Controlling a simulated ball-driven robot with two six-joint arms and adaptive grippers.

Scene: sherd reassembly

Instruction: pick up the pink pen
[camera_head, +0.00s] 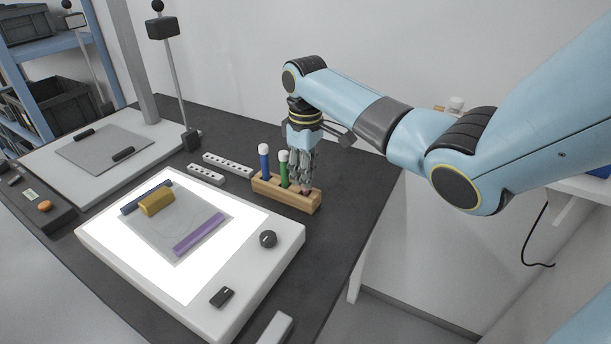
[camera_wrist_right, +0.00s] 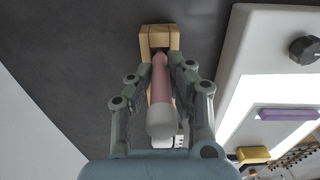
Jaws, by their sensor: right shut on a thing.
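The pink pen (camera_wrist_right: 161,88) stands in the wooden pen holder (camera_wrist_right: 155,30), its pale cap towards the wrist camera. My right gripper (camera_wrist_right: 164,66) is shut on the pen, with a finger on each side of it. In the head view the right gripper (camera_head: 304,180) is over the right end of the wooden holder (camera_head: 298,200), and the pen is mostly hidden by the fingers. A blue pen (camera_head: 264,162) and a green pen (camera_head: 284,170) stand upright in the same holder. My left gripper is not in view.
A lit white light box (camera_head: 262,287) with a purple strip (camera_head: 199,233) and a yellow-brown piece (camera_head: 156,202) lies left of the holder. Two white perforated strips (camera_head: 228,165) lie behind it. A thin post (camera_head: 179,90) stands further back. Dark tabletop right of the holder is clear.

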